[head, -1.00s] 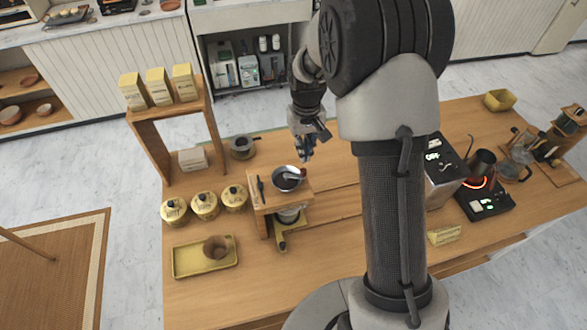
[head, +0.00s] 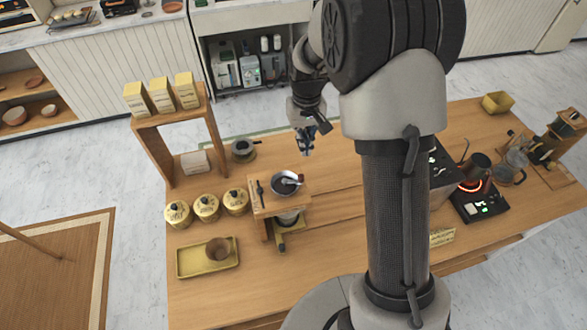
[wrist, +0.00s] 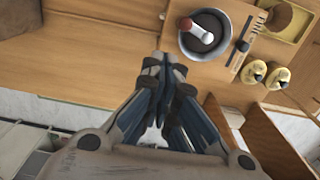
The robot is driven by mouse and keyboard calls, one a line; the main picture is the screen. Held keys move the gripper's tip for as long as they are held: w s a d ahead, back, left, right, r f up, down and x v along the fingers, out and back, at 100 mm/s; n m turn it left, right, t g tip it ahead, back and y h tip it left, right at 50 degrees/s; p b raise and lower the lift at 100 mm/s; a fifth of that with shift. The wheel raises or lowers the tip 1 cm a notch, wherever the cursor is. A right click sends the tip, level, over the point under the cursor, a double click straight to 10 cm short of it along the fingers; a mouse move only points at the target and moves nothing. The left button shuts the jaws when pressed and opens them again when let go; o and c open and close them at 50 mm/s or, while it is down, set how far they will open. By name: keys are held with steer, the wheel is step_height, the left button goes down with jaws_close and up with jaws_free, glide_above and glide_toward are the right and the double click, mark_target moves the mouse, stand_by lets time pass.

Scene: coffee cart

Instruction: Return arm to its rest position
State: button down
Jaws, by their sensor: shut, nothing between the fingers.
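My gripper (head: 306,150) hangs over the far side of the wooden cart top (head: 330,245), pointing down. It is shut and holds nothing. In the wrist view my gripper (wrist: 165,62) shows its fingertips together over bare wood. A dark bowl (head: 287,184) with a light-and-red-handled tool in it sits on a small wooden stand (head: 297,205), in front of and below my gripper. The bowl also shows in the wrist view (wrist: 203,47), right of the fingertips and apart from them. My upper arm hides part of the cart's middle right.
At left are a wooden shelf (head: 150,130) with yellow boxes, several yellow canisters (head: 206,207) and a yellow tray (head: 184,262) bearing a brown cup (head: 219,248). At right are a glowing hot plate (head: 481,208), a kettle (head: 476,166) and a glass carafe (head: 513,168).

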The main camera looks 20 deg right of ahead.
steer(key=shift+a, duration=0.15)
steer(key=s+a+r+t+b, duration=0.2)
steer(key=s+r+b, duration=0.4)
steer(key=s+b, duration=0.45)
steer(key=s+f+t+b, duration=0.1)
steer(key=s+f+b, duration=0.1)
steer(key=s, duration=0.3)
steer(key=s+f+b, duration=0.2)
steer(key=s+b, duration=0.2)
steer(key=s, duration=0.2)
steer(key=s+a+f+t+b, duration=0.1)
steer(key=s+f+b, duration=0.1)
steer(key=s, duration=0.4)
steer(key=shift+s+f+t+b, duration=0.2)
steer(key=shift+f+t+b, duration=0.1)
steer(key=shift+b, duration=0.15)
